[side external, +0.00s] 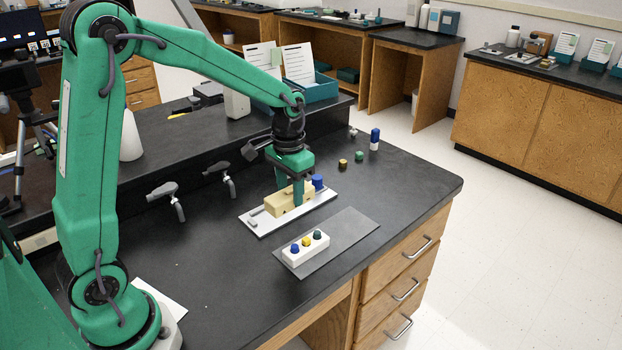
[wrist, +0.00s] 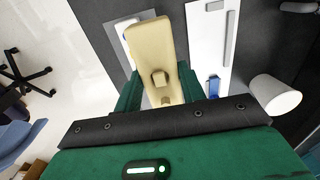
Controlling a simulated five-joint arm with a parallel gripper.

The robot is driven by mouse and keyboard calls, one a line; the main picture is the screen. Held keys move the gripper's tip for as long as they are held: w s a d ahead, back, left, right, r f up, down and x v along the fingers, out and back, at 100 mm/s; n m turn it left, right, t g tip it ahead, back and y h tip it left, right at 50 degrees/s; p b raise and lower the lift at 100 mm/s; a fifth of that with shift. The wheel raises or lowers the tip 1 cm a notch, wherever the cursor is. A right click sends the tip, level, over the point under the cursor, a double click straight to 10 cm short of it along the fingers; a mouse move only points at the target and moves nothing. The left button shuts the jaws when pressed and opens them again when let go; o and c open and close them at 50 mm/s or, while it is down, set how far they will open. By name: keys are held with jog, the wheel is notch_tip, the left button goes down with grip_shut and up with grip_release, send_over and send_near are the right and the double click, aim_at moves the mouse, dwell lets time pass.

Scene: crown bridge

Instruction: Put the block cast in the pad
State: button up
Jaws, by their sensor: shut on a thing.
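The block cast is a cream, long block (side external: 280,204) with a small raised knob, seen large in the wrist view (wrist: 158,40). My gripper (side external: 291,190) is shut on it, with one green finger on each side in the wrist view (wrist: 158,88). In the side view the cast overlaps a white plate (side external: 262,228); whether it touches is unclear. In the wrist view the white plate (wrist: 203,55) shows to the right of the cast. A flat dark grey pad (side external: 350,232) lies in front of the plate, bearing a white block (side external: 305,252) with blue, yellow and green pegs.
A blue piece (side external: 318,182) stands by the plate's far end. A yellow piece (side external: 343,163), a green piece (side external: 360,155) and a blue-and-white piece (side external: 375,139) stand farther back. Two taps (side external: 170,198) are left on the black bench. The bench's right end is clear.

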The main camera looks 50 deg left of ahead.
jog(key=w+d, duration=0.4)
jog(key=d, duration=0.4)
jog(key=w+d, duration=0.4)
jog(key=d, duration=0.3)
send_over(349, 225)
notch_tip(349, 225, down, 7)
jog(key=shift+f, duration=0.2)
jog(key=shift+f, duration=0.1)
jog(key=shift+f, duration=1.9)
jog(key=shift+f, duration=0.1)
jog(key=o, duration=1.1)
jog(key=shift+o, duration=0.2)
